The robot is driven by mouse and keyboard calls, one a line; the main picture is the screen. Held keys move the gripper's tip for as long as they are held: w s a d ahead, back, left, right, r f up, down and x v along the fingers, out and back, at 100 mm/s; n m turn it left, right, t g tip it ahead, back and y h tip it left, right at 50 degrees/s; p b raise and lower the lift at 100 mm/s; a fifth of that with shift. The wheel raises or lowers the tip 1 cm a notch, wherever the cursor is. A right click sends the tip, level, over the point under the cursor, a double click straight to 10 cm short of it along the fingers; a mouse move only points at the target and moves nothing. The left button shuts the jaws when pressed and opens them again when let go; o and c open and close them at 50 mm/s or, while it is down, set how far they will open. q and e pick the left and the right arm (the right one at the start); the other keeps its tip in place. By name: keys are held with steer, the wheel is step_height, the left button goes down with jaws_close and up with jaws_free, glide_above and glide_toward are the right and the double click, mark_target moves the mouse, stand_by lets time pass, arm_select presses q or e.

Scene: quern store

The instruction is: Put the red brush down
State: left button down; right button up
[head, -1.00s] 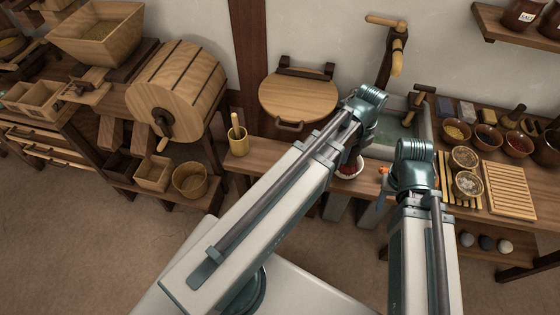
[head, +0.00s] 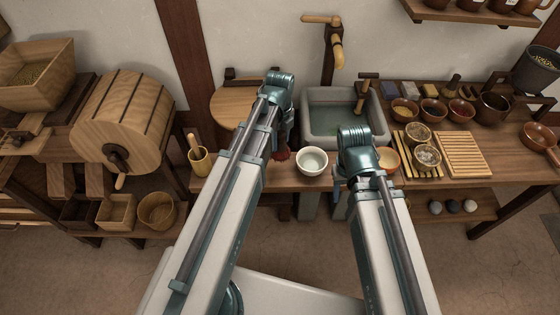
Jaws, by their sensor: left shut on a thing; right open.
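The red brush (head: 281,154) shows as a small red patch below the end of my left arm, just left of a white bowl (head: 312,161). My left gripper (head: 282,147) is shut on it, mostly hidden behind the arm's wrist. Whether the brush touches the wooden counter (head: 250,182) cannot be told. My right gripper (head: 340,200) is open, near the counter's front edge, below and right of the white bowl. Its fingers are largely hidden by its own wrist.
A stone sink (head: 318,122) stands behind the bowl. An orange-brown bowl (head: 387,160) is right of my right wrist. Counter between mortar and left arm looks clear.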

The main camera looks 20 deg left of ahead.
mark_target(280, 155)
arm_select(q)
step_height(280, 155, down, 5)
steer(key=b, duration=0.3)
steer(key=shift+r, duration=0.15)
steer(key=shift+b, duration=0.3)
step_height(280, 155, down, 4)
steer(key=b, duration=0.3)
steer(key=shift+r+b, duration=0.2)
steer(key=shift+b, duration=0.1)
steer(key=shift+f, duration=0.15)
steer(key=shift+c, duration=1.5)
jaws_free()
